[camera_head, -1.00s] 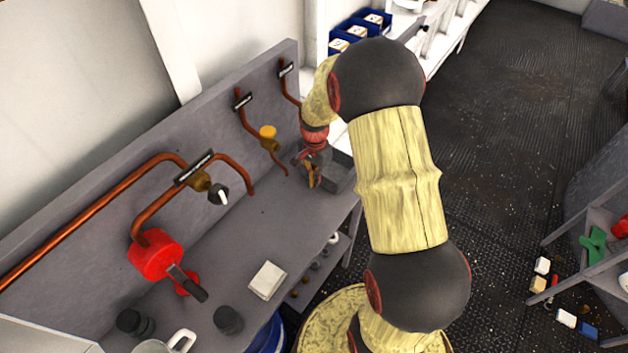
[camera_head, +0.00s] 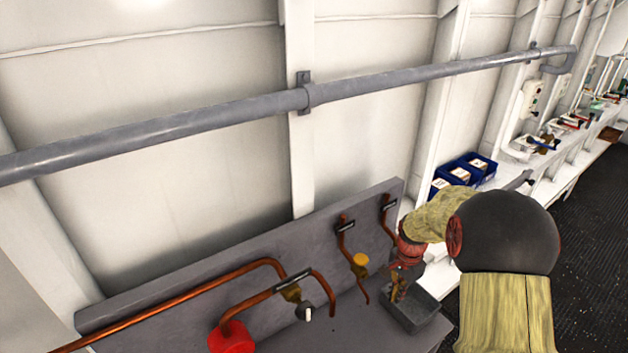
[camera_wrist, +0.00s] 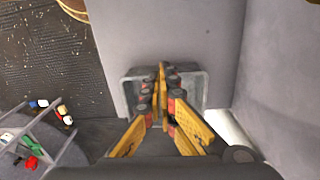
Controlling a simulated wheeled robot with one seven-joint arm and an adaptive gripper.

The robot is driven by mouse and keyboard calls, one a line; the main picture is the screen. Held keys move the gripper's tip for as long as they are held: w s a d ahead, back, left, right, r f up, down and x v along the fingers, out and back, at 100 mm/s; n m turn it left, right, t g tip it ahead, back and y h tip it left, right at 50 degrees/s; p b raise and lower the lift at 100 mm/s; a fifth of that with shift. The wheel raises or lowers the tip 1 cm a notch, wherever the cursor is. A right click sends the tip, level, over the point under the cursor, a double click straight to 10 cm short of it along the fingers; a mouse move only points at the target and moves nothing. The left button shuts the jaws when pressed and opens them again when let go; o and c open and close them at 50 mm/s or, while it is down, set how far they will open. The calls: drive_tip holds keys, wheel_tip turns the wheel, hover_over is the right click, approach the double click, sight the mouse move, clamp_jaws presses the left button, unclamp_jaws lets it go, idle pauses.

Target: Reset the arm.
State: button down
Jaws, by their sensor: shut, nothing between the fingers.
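My gripper (camera_head: 397,287) is at the right end of the grey bench, in front of the backboard with the copper pipes. In the wrist view my gripper (camera_wrist: 162,92) shows its yellow fingers with the tips together and nothing between them. It is above a small grey open tray (camera_head: 415,313), which also shows in the wrist view (camera_wrist: 197,92). I cannot tell whether the fingers touch the tray. My arm (camera_head: 505,232) is bent over the right side of the head view.
Blue bins (camera_head: 465,170) stand on a white shelf behind. A grey pipe (camera_head: 200,124) crosses the wall.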

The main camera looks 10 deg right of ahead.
drive_tip(key=s+a+r+n+t+b, duration=0.5)
drive_tip(key=s+a+r+n, duration=0.9)
drive_tip(key=s+a+r, duration=0.5)
wheel_tip(320, 180, up, 3)
drive_tip(key=s, duration=0.2)
drive_tip(key=shift+s+a+f+n+t, duration=0.15)
drive_tip(key=shift+s+a+n+t, duration=0.15)
drive_tip(key=shift+s+a, duration=0.1)
drive_tip(key=c, duration=2.6)
unclamp_jaws()
